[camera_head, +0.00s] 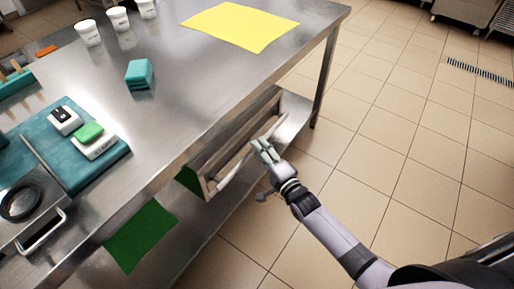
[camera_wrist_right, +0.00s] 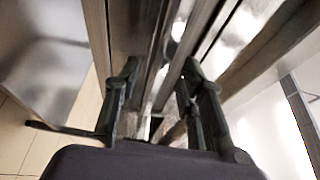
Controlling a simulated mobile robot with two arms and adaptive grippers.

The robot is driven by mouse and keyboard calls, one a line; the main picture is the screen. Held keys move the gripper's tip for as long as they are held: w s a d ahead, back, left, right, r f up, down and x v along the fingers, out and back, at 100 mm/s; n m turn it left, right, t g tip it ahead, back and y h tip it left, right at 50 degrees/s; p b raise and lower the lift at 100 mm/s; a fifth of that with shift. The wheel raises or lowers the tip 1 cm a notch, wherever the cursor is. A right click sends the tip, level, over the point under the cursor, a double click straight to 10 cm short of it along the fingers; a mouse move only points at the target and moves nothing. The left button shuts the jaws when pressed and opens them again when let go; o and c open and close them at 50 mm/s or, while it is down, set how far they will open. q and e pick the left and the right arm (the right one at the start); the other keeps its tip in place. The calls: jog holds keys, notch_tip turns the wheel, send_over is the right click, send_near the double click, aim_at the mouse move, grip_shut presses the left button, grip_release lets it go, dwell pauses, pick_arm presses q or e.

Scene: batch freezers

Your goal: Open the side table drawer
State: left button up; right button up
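The metal side table (camera_head: 205,85) crosses the head view. Its drawer (camera_head: 222,160) sits under the right-hand edge, and its front stands out a little past the tabletop edge. A long pale bar handle (camera_head: 239,163) runs along the drawer front. My right gripper (camera_head: 264,150) is at the far half of this handle, with its fingertips against or around it. In the right wrist view, the two dark fingers (camera_wrist_right: 160,75) are spread apart, with metal edges between and beyond them. Contact with the handle is unclear. My left gripper is not in view.
A yellow sheet (camera_head: 240,26), a teal sponge (camera_head: 139,73) and white cups (camera_head: 88,33) are on the tabletop. A blue-green board (camera_head: 62,150) holds small devices. A green sheet (camera_head: 141,236) lies on the lower shelf. The tiled floor (camera_head: 400,120) to the right is clear.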

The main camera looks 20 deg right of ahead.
jog(key=shift+x, duration=1.15)
jog(key=shift+c, duration=0.4)
grip_shut()
